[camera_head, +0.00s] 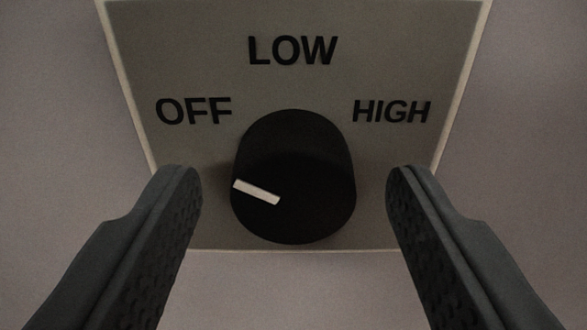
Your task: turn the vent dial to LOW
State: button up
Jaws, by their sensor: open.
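The vent dial (294,178) is a round black knob on a grey plate (300,85). Its white pointer mark (257,191) points left and slightly up, on the side of the OFF label (193,111). The LOW label (292,50) is straight above the knob, and the HIGH label (391,111) is at the upper right. My gripper (294,180) is open, with one dark textured finger on each side of the dial. A gap shows between each finger and the knob, so the fingers appear not to touch it.
The plate has a pale rim and is mounted on a plain greyish wall (530,130). No other objects or obstacles show around the plate.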

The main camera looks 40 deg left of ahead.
jog(key=shift+w, duration=0.1)
jog(key=c, duration=1)
jog(key=shift+m, duration=0.3)
jog(key=m, duration=0.5)
jog(key=shift+m, duration=0.3)
jog(key=m, duration=0.5)
jog(key=shift+m, duration=0.4)
